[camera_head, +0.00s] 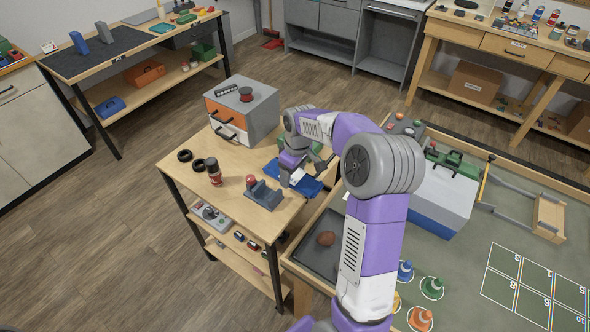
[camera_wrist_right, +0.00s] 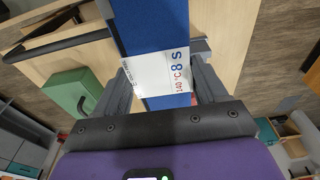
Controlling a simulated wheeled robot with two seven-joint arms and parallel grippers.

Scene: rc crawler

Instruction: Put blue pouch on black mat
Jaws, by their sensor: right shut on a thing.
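The blue pouch (camera_head: 309,187) is at the right edge of the small wooden table. My right gripper (camera_head: 292,172) is shut on it. In the right wrist view the pouch (camera_wrist_right: 155,35) lies between the two grey fingers and carries a white label with red and blue print. Whether the pouch touches the table is hard to tell. My left gripper is not in view.
The wooden table (camera_head: 232,165) holds a grey drawer box (camera_head: 262,108), a red-brown bottle (camera_head: 214,172), black rings and a grey-blue fixture (camera_head: 263,194). A dark tray (camera_head: 313,258) with a brown object lies on the green-topped table. Open floor (camera_head: 110,210) separates the wooden table from the back-left bench.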

